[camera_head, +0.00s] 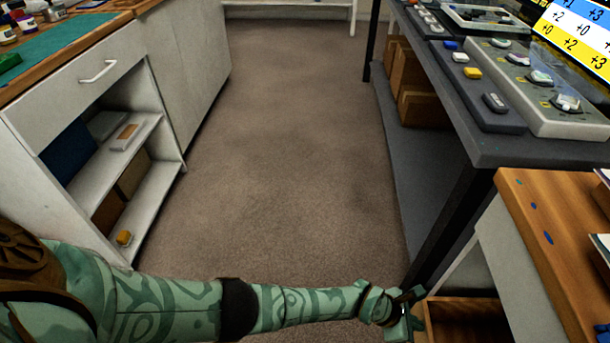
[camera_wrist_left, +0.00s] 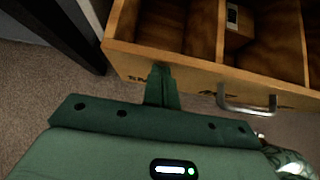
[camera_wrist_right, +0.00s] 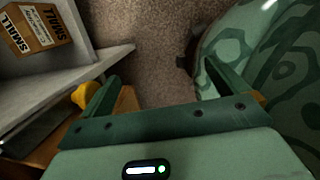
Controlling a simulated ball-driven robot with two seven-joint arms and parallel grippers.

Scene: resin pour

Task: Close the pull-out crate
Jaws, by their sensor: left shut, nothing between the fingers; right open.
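The pull-out crate (camera_head: 428,318) is a wooden drawer sticking out at the bottom right in the head view, under a wood-topped cabinet. In the left wrist view its front panel (camera_wrist_left: 190,75) carries a silver handle (camera_wrist_left: 247,107), and the inside is split by dividers. My left gripper (camera_head: 408,306) is at the crate's front. Its fingers (camera_wrist_left: 160,72) are shut and empty, up against or very near the front panel, left of the handle in the wrist view. My right gripper (camera_wrist_right: 160,82) is open and empty, over carpet; it is not in the head view.
The wood-topped cabinet (camera_head: 550,205) stands at the right, beside a dark bench (camera_head: 540,150) with devices. A white cabinet (camera_head: 60,115) with open shelves is at the left. The carpet (camera_head: 280,160) between is clear. A labelled box (camera_wrist_right: 38,27) sits on a white shelf.

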